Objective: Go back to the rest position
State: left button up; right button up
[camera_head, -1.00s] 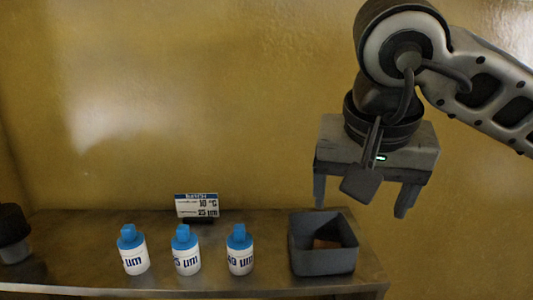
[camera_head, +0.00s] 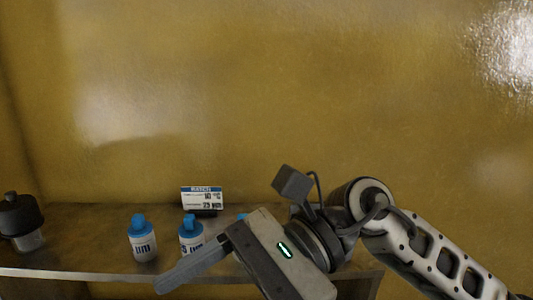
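My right gripper (camera_head: 200,292) is in the lower middle of the head view, its arm coming in from the right. It is tilted, with its fingers pointing to the lower left. One finger shows at the far end of the palm, apart from its middle; the other is below the picture edge. Nothing shows held in it. The gripper looks open. My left gripper is not in view.
A metal shelf (camera_head: 85,240) holds blue-capped white bottles, a left one (camera_head: 142,240) and a middle one (camera_head: 190,236); a third is mostly hidden by my gripper. A sign (camera_head: 202,197) stands behind. A dark-lidded jar (camera_head: 20,220) is at left. The yellow wall above is clear.

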jog(key=w+d+r+m+t+y, duration=0.25)
jog(key=w+m+t+y, duration=0.4)
jog(key=m+y, duration=0.8)
jog(key=w+d+f+m+t+h, duration=0.4)
jog(key=f+m+t+h, duration=0.25)
jog(key=m+t, duration=0.6)
jog(key=w+d+f+m+t+h, duration=0.35)
jog(key=f+m+t+h, duration=0.3)
jog(key=m, duration=1.05)
jog(key=s+d+f+m+g+h, duration=0.2)
jog(key=s+d+f+m+h, duration=0.1)
jog(key=f, duration=0.6)
jog(key=s+d+f+m+g+h, duration=0.3)
jog(key=s+f+m+h, duration=0.1)
jog(key=f+m, duration=0.4)
jog(key=s+d+f+m+g+h, duration=0.2)
jog(key=s+d+f+m+h, duration=0.2)
jog(key=f, duration=0.6)
jog(key=shift+s+f+m, duration=0.2)
jog(key=shift+s+m, duration=0.6)
